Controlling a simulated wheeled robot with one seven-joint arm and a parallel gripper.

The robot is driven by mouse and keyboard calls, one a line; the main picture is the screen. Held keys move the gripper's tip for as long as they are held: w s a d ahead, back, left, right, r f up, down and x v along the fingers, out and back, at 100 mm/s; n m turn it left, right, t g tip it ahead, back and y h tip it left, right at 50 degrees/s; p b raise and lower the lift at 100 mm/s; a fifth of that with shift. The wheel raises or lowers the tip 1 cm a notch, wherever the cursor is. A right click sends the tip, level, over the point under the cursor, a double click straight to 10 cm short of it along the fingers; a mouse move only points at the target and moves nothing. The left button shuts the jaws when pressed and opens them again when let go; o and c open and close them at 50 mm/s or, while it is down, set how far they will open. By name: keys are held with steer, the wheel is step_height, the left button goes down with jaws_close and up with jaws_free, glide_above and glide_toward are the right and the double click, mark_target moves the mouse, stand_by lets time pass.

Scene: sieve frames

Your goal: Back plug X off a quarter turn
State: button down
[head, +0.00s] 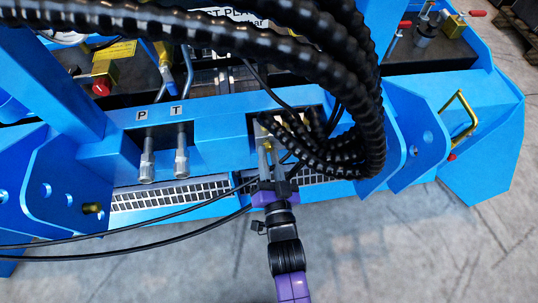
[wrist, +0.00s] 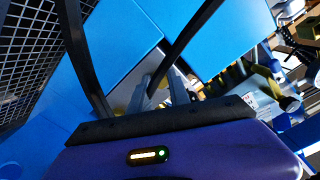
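My gripper (head: 268,148) reaches up from the bottom of the head view, over the blue machine's front edge. Its two grey fingers point into a recess with brass fittings (head: 268,122), under the bundle of black hoses. In the wrist view the grey fingers (wrist: 165,85) also show, partly behind two black cables. I cannot tell whether they close on anything. No mark "X" is readable, so I cannot say which fitting is plug X; the hoses may hide it. Two metal couplings, under "P" (head: 147,160) and "T" (head: 182,158), stand to the left.
Thick ribbed black hoses (head: 371,110) arch over the recess and hang to its right. Thin black cables (head: 150,217) cross from the left to my gripper. A blue bracket (head: 405,135) stands on the right. Grey floor (head: 400,250) in front is clear.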

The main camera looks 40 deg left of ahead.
steer(key=shift+n, duration=0.4)
steer(key=n+p, duration=0.1)
steer(key=n, duration=0.2)
steer(key=shift+w+d+r, duration=0.1)
steer(key=n, duration=0.5)
steer(key=shift+p, duration=0.3)
steer(key=n, duration=0.4)
steer(key=shift+n, duration=0.4)
steer(key=n+b, duration=0.1)
steer(key=n, duration=0.3)
steer(key=shift+n, duration=0.3)
steer(key=c, duration=1.2)
jaws_free()
steer(key=shift+d, duration=0.1)
